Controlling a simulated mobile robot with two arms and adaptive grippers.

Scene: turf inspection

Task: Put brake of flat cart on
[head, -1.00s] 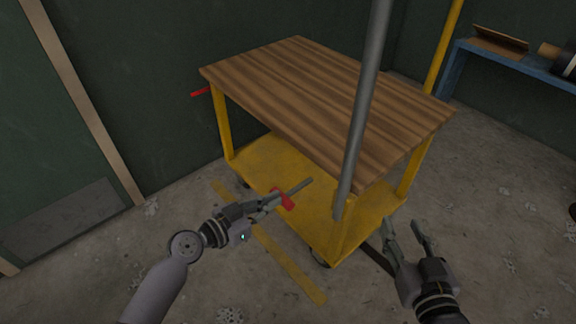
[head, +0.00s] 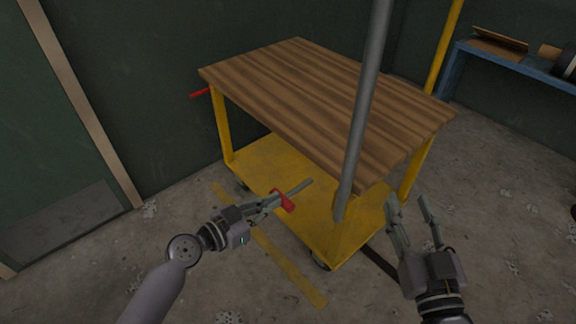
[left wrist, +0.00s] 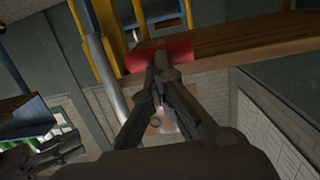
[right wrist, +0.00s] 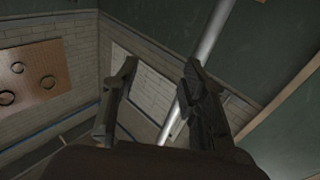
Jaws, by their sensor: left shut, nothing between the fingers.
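The flat cart (head: 260,172) has a yellow frame and a brown striped wooden top (head: 320,90). A red part (head: 284,200), possibly the brake, shows at the near side of the cart, below the top's level in the picture. It also shows in the left wrist view (left wrist: 185,52), right at the fingertips. My left gripper (head: 272,202) is shut and empty, its tips against or just in front of the red part; contact is unclear. My right gripper (head: 409,199) is open and empty, near the cart's right front corner.
A grey pole (head: 362,100) stands in front of the cart in the picture. A second red handle (head: 200,92) sticks out at the cart's far left. A blue bench (head: 520,66) is at the back right. Concrete floor is open at the right.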

